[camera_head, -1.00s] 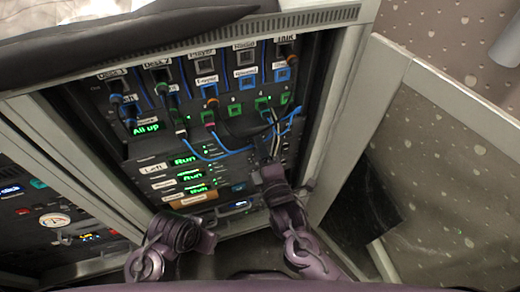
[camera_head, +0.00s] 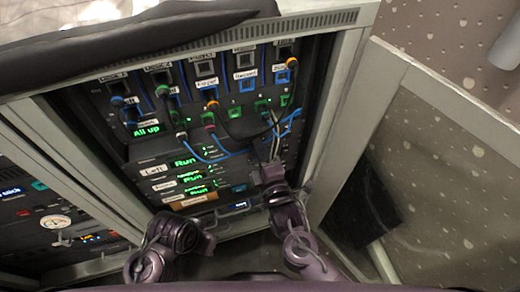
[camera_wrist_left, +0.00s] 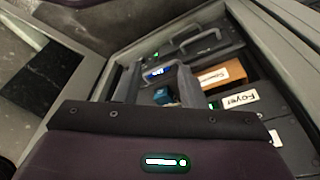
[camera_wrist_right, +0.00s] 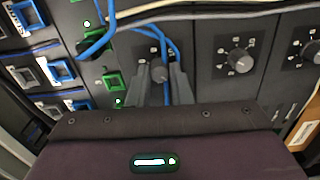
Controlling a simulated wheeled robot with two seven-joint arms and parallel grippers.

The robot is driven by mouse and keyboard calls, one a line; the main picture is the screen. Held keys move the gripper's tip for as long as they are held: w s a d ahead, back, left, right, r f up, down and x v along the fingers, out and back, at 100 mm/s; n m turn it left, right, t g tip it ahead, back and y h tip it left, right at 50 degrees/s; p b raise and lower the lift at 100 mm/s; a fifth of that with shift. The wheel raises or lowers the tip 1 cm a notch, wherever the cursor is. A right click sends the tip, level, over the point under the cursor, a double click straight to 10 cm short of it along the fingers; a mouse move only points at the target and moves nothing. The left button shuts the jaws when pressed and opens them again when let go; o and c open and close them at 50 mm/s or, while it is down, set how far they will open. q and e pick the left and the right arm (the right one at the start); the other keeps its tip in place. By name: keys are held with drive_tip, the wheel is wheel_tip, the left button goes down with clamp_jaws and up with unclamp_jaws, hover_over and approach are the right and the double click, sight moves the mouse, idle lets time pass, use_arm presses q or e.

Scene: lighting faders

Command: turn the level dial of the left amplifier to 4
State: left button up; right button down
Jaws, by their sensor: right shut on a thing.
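The left amplifier is the top unit of the lower stack in the head view, with a "Left" label (camera_head: 153,169) and a green "Run" display (camera_head: 183,162). Its level dial (camera_wrist_right: 158,74) is a small grey knob in the right wrist view, between my right fingertips. My right gripper (camera_wrist_right: 162,82) is shut on this dial; the fingers cover much of its scale, and I cannot read its setting. My left gripper (camera_wrist_left: 157,82) is open and empty, low in front of the rack, with a dark blue thing (camera_wrist_left: 162,95) visible between its fingers.
Two similar dials (camera_wrist_right: 238,60) (camera_wrist_right: 312,50) sit to the right in the right wrist view. A blue cable (camera_wrist_right: 155,35) hangs close to the right fingers, beside green sockets (camera_wrist_right: 112,82). A "Foyer" label (camera_wrist_left: 239,98) and an orange label (camera_wrist_left: 223,74) show in the left wrist view.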

use_arm(q)
drive_tip(key=s+a+f+p, duration=0.1)
drive_tip(key=a+f+p, duration=0.1)
drive_tip(key=f, duration=0.4)
drive_tip(key=s+a+f+n+p, duration=0.1)
drive_tip(key=s+f+p, duration=0.1)
drive_tip(key=f, duration=0.5)
drive_tip(key=s+a+f+p, duration=0.1)
drive_tip(key=a+f+p, duration=0.1)
drive_tip(key=f+p, duration=0.2)
drive_tip(key=shift+s+a+f+y+p, duration=0.3)
drive_tip(key=shift+a+f+y, duration=0.1)
drive_tip(key=shift+f, duration=1.15)
use_arm(e)
drive_tip(key=shift+m, duration=10.3)
use_arm(q)
drive_tip(key=shift+s+f, duration=0.1)
use_arm(e)
drive_tip(key=c, duration=1.3)
unclamp_jaws()
drive_tip(key=shift+s, duration=0.1)
